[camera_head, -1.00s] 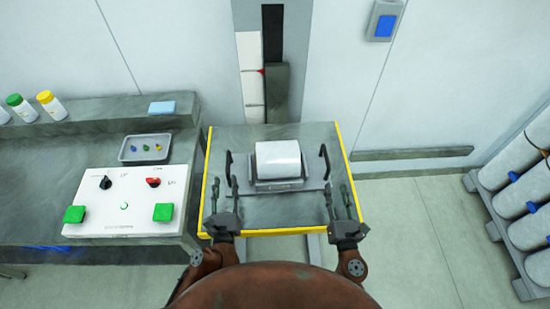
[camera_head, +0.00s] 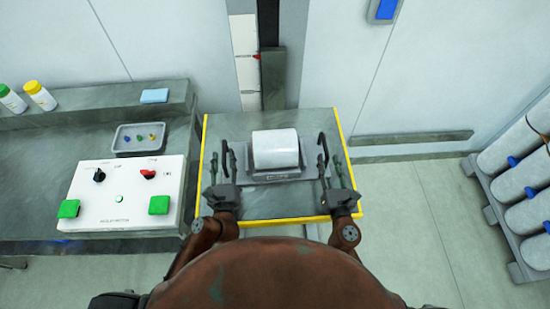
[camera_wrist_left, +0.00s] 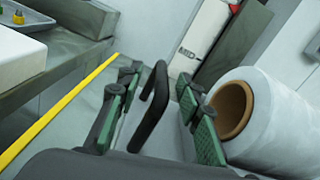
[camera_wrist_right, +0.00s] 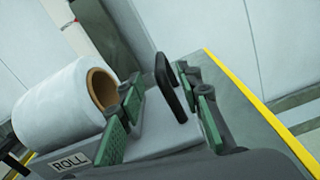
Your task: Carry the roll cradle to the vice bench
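The roll cradle (camera_head: 277,178) is a grey tray holding a white roll (camera_head: 275,149), with a black handle at each side. It stands on a yellow-edged table (camera_head: 240,208). My left gripper (camera_head: 229,168) is open near the left handle; in the left wrist view its green fingers stand apart with the black handle (camera_wrist_left: 151,108) between and beyond them. My right gripper (camera_head: 334,168) is open near the right handle; in the right wrist view the handle (camera_wrist_right: 170,88) shows between its parted fingers. The label ROLL (camera_wrist_right: 71,162) shows on the cradle. No vice bench can be made out.
To the left, a bench carries a white control panel (camera_head: 125,212) with green buttons, a small tray (camera_head: 138,138) and bottles (camera_head: 38,95). A wall stands behind the table.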

